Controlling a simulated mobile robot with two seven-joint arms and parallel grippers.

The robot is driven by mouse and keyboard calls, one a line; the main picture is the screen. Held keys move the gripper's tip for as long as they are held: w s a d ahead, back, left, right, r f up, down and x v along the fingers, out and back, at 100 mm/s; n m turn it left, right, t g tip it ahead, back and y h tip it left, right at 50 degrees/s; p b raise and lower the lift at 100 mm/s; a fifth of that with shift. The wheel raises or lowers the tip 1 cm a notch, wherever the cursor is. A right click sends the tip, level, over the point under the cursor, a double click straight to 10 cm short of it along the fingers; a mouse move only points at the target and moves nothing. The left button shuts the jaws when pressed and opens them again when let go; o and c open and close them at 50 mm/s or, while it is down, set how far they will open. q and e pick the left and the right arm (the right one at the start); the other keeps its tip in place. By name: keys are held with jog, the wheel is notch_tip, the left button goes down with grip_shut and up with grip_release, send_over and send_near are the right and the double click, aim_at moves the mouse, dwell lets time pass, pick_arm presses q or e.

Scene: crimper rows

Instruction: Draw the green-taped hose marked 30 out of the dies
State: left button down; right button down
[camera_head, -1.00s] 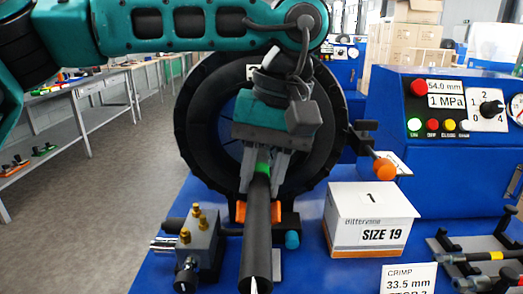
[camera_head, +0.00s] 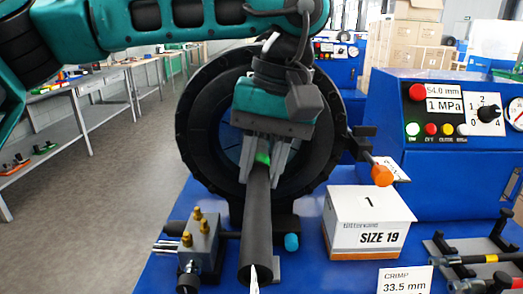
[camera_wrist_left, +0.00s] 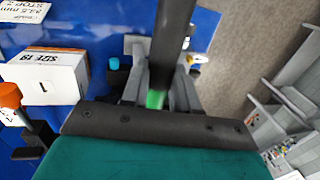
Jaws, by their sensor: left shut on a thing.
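The black hose (camera_head: 257,225) has a green tape band (camera_head: 263,158) by my left gripper (camera_head: 262,172). The gripper is shut on the hose at the tape, and the hose slants down toward the head camera. In the left wrist view the hose (camera_wrist_left: 171,35) runs up from the fingers, with the green tape (camera_wrist_left: 155,99) between them. The large round black crimper head (camera_head: 202,130) stands behind the gripper. Its dies and the hose's far end are hidden by my gripper, so I cannot tell whether that end is inside. No 30 mark is readable. My right gripper is out of view.
A brass-fitted valve block (camera_head: 200,245) stands left of the hose on the blue bench. A SIZE 19 box (camera_head: 368,225) and an orange-knobbed lever (camera_head: 381,174) are at right. The blue control cabinet (camera_head: 440,185) reads 54.0 mm and 1 MPa. Other hoses lie on a rack (camera_head: 485,258).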

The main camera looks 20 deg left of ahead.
aim_at(255, 167)
pick_arm(q)
jog(key=shift+r, duration=2.05)
